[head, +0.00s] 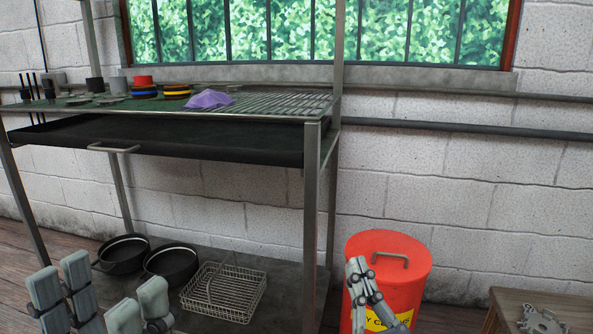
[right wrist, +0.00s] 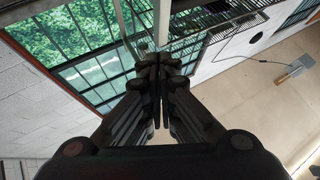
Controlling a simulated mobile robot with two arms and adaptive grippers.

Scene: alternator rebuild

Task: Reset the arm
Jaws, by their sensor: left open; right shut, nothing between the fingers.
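My left gripper (head: 107,283) is at the lower left of the head view. Its grey fingers are spread apart with nothing between them, in front of the workbench's lower shelf. My right gripper (head: 358,266) is in front of the red bin in the head view. Its fingers are together and hold nothing. In the right wrist view the fingertips (right wrist: 159,60) meet in the middle, with the window and ceiling behind. Most of both arms is out of view.
A metal workbench (head: 313,190) carries a purple cloth (head: 209,99) and several small parts. Two black pots (head: 124,258) and a wire basket (head: 225,294) sit on its lower shelf. A red lidded bin (head: 405,275) stands right of it. A wooden table (head: 575,308) is at far right.

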